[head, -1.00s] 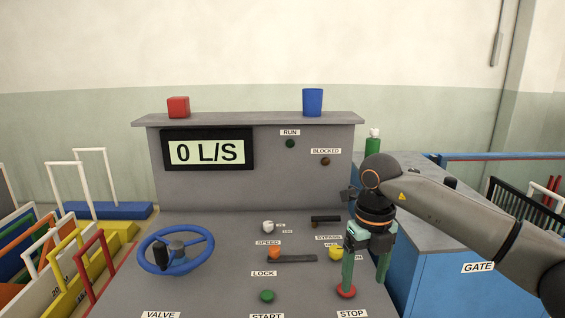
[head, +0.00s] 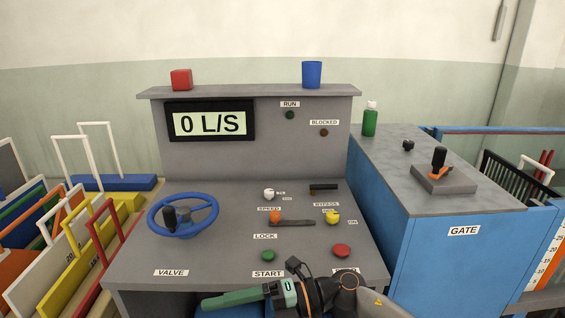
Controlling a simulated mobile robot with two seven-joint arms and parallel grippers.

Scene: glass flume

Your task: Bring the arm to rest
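My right gripper (head: 204,302) is at the bottom of the head view, in front of the console's near edge. It lies roughly level and points left. One green finger shows side-on; the other is hidden or lined up with it, so its opening cannot be told. Nothing is seen held in it. It is apart from the red STOP button (head: 341,250), whose label is mostly covered by my arm. The green START button (head: 268,256) is in plain view. The display (head: 210,122) reads 0 L/S. My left gripper is not in view.
The sloped console (head: 236,225) carries a blue valve wheel (head: 208,203) and several knobs. A red block (head: 181,80) and a blue cup (head: 312,75) stand on its shelf. At right a blue cabinet (head: 453,268) bears a gate lever (head: 439,160) and a green bottle (head: 369,121).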

